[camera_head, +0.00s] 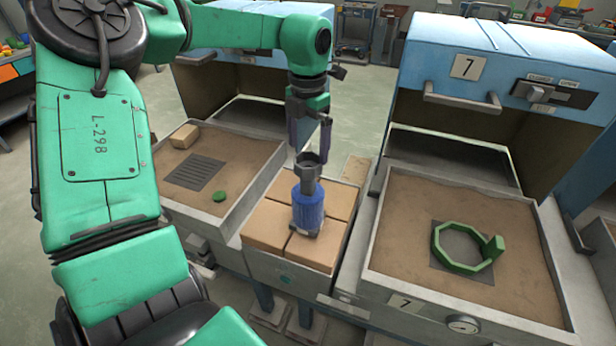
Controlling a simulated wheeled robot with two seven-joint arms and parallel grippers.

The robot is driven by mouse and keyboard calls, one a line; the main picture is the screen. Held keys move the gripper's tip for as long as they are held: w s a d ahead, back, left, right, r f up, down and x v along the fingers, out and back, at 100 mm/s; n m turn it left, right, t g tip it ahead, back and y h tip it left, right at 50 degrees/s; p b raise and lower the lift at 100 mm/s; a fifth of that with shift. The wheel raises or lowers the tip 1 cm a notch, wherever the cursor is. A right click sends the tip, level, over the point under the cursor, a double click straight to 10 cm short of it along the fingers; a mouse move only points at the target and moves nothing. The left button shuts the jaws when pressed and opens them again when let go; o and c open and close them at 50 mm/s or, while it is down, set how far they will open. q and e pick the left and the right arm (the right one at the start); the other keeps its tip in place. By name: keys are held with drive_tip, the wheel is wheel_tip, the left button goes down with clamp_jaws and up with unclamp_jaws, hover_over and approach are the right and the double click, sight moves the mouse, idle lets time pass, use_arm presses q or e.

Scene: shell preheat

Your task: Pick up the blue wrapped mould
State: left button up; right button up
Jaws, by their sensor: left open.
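The blue wrapped mould (308,210) stands upright on tan blocks (264,227) in the middle tray. It has a blue body and a grey cup-like top (309,164). My left gripper (311,150) points down over the mould with its fingers spread apart. Its fingertips are at about the height of the cup's rim in the picture; I cannot tell whether they touch it. The gripper holds nothing. My right gripper is not in view.
A sand bed with a green octagonal ring (462,246) lies at right, before a blue oven (500,70) marked 7. The left sand bed holds a tan block (185,135), a grate (195,173) and a small green piece (219,196). Raised tray walls flank the mould.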

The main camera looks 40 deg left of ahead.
sight(308, 160)
use_arm(q)
wheel_tip(308, 160, down, 5)
drive_tip(key=shift+s+d+r+p, duration=0.1)
drive_tip(key=shift+d+p, duration=0.05)
drive_tip(key=shift+p, duration=0.45)
clamp_jaws()
drive_tip(key=shift+r, duration=0.15)
